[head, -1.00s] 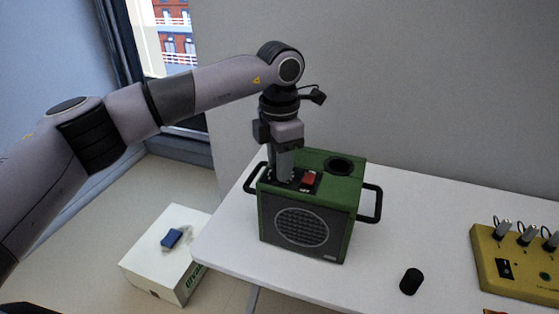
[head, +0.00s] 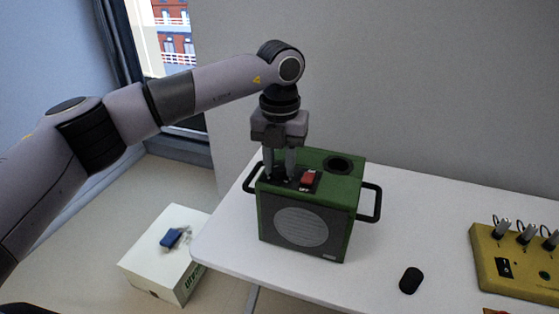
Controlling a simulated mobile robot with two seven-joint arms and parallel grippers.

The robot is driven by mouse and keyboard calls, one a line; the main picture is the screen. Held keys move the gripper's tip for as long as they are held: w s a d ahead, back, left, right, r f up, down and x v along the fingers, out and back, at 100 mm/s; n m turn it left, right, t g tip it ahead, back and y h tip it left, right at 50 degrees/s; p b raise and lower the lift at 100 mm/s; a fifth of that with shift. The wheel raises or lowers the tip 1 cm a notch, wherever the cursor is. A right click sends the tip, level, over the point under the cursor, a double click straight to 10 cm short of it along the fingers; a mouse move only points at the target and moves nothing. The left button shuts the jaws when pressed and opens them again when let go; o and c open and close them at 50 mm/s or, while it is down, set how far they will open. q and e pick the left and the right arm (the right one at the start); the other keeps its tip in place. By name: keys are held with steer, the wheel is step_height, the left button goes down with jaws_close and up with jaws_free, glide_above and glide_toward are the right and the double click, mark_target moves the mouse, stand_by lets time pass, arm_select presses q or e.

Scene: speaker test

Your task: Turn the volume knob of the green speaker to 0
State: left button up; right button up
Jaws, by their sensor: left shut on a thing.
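The green speaker (head: 352,190) stands upright on the white table, with a round grille on its front and a black handle on each side. On its top are a black control panel, a red switch (head: 309,178) and a round dark recess (head: 339,164). My left gripper (head: 280,178) points straight down at the left part of the panel, its two fingers on either side of the volume knob and shut on it. The knob is mostly hidden between the fingertips, so its setting cannot be read. My right gripper is not in view.
A small black cylinder (head: 411,280) stands on the white table (head: 300,276) right of the speaker. A white box (head: 165,252) with a blue item on top is below left.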

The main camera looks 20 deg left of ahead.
mark_target(280, 167)
arm_select(q)
steer(key=shift+n, duration=0.9)
steer(key=o, duration=1.1)
steer(key=shift+c, duration=0.2)
steer(key=shift+r, duration=3.65)
